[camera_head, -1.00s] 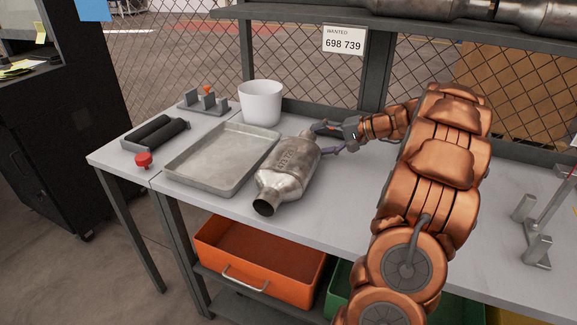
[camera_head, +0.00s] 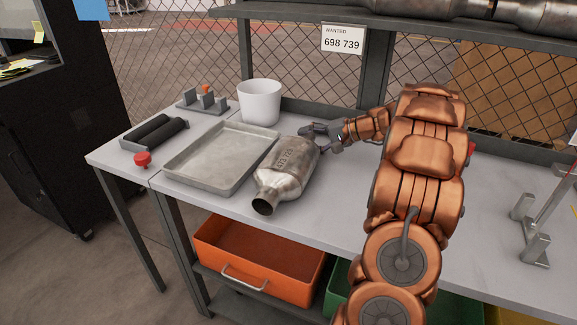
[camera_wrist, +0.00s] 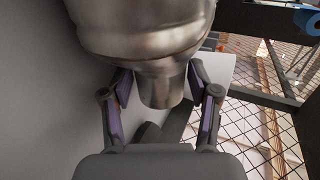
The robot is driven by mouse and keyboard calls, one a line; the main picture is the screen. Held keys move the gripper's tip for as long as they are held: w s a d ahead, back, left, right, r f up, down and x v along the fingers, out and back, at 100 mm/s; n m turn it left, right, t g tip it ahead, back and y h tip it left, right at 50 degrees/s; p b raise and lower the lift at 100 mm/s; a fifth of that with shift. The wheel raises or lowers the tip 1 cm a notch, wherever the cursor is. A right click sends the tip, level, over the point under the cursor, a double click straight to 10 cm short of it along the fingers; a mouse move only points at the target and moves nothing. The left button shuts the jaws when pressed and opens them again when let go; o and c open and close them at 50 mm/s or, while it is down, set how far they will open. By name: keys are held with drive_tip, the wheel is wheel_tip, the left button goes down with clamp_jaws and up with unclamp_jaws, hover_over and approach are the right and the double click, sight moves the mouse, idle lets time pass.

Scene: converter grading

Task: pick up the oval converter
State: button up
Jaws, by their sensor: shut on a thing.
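The oval converter (camera_head: 287,172) is a worn silver-grey metal can with markings on its top. It lies on the grey bench, with its open pipe end toward the front. My gripper (camera_head: 322,135) is at its far end and partly hides the pipe there. In the wrist view the converter's body (camera_wrist: 145,30) fills the top, and my gripper (camera_wrist: 160,92) has its purple-padded fingers on either side of the narrow pipe, shut on it. I cannot see the pads' full contact.
A shallow metal tray (camera_head: 172,175) is just left of the converter. A white tub (camera_head: 260,102) stands behind it. A red button (camera_head: 142,159) and black rollers (camera_head: 155,133) are at far left. A shelf (camera_head: 300,22) spans above; an orange bin (camera_head: 255,290) sits below.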

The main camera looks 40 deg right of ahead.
clamp_jaws()
drive_tip(key=shift+r, duration=0.1)
